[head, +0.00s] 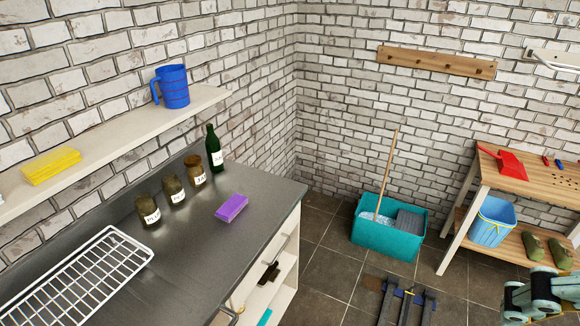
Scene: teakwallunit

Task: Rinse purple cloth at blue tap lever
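A purple folded cloth (231,208) lies flat on the grey metal worktop (190,262), toward its right side. It looks like a small thick block. No tap or blue lever shows in the head view. My gripper is not in view; only what appears to be part of my arm shows at the lower right corner. Nothing is touching the cloth.
Several labelled jars, including one (195,172), and a green bottle (214,149) stand behind the cloth. A white wire rack (84,272) lies at left. A blue jug (172,87) and yellow cloths (51,165) sit on the shelf. A teal mop bucket (385,243) stands on the floor.

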